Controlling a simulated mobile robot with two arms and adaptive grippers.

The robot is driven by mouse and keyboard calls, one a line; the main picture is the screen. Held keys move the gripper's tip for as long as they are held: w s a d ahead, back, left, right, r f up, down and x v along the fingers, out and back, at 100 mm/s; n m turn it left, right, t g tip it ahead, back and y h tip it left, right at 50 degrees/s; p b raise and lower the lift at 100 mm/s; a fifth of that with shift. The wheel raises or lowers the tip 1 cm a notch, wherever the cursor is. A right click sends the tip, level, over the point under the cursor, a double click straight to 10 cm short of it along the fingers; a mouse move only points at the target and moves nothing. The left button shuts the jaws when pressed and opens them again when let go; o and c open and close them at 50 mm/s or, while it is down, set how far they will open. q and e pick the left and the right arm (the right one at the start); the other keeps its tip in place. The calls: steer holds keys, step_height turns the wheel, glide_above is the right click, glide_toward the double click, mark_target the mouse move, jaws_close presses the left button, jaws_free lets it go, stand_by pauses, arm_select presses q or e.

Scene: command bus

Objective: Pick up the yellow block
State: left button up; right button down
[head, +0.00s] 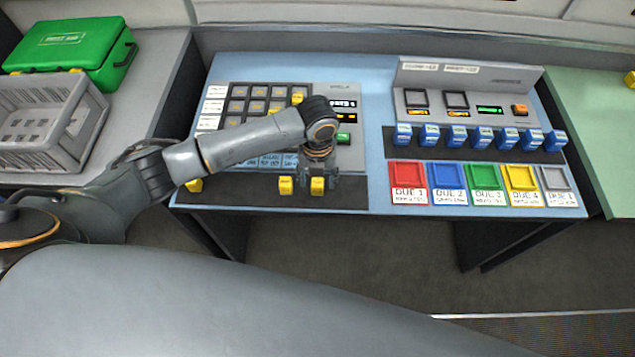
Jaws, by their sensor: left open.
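Several yellow blocks are in view. Three stand on the dark strip (240,197) along the front of the blue desk: a left one (194,185), a middle one (286,185) and a right one (317,187). Another yellow block (297,96) sits at the upper right of the grid panel. One more (630,80) lies on the green table at the far right. My left gripper (318,180) is open and points down right at the right block on the strip. I cannot tell whether its fingers touch that block. My right gripper is not in view.
The grid panel (238,92) lies behind my left arm. To the right stand a row of blue blocks (457,136) and coloured trays (485,177). A grey crate (45,125) and a green case (65,45) are on the left table.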

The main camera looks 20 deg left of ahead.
arm_select(q)
steer(key=shift+f, duration=0.65)
jaws_close()
